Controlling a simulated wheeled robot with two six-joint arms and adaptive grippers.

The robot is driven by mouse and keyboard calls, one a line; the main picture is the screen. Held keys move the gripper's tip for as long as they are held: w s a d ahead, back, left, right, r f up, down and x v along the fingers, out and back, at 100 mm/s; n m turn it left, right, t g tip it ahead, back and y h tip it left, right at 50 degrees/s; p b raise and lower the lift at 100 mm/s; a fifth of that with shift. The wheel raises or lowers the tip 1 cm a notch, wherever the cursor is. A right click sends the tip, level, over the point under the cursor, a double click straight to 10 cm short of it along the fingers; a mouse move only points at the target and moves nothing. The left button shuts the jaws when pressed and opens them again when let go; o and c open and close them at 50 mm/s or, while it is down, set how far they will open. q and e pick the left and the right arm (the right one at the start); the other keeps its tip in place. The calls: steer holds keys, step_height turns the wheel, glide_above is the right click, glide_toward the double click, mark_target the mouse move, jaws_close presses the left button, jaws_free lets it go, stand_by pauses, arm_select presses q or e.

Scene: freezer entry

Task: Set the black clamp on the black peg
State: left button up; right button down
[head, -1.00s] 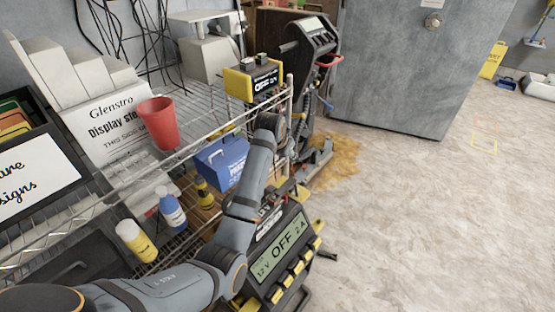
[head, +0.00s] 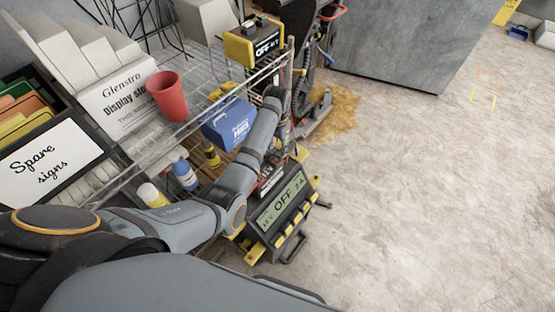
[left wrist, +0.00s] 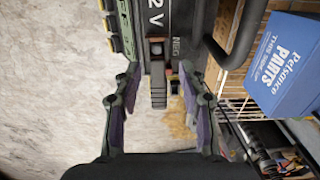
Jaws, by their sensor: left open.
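The charger (head: 285,208) with the "OFF 2A" display stands low beside the wire shelf in the head view. My left arm reaches down to it; the fingers are largely hidden there behind the arm and clutter. In the left wrist view my left gripper (left wrist: 159,68) is open, one finger on each side. A dark ribbed block, apparently the black clamp (left wrist: 158,92), lies between the fingers with visible gaps to both. It is just below the charger's face, near the "NEG" label (left wrist: 176,43). The black peg is not clearly told apart from it. My right gripper is not in view.
The wire shelf holds a red cup (head: 169,96), a blue parts box (head: 228,124) and bottles. A yellow-black unit (head: 255,43) sits at its end. A dark curved handle (left wrist: 243,35) is right of the gripper.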

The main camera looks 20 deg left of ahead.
mark_target(278, 156)
arm_select(q)
step_height(278, 156, down, 5)
steer(key=shift+s+d+f, duration=0.1)
steer(key=shift+d, duration=0.05)
jaws_close()
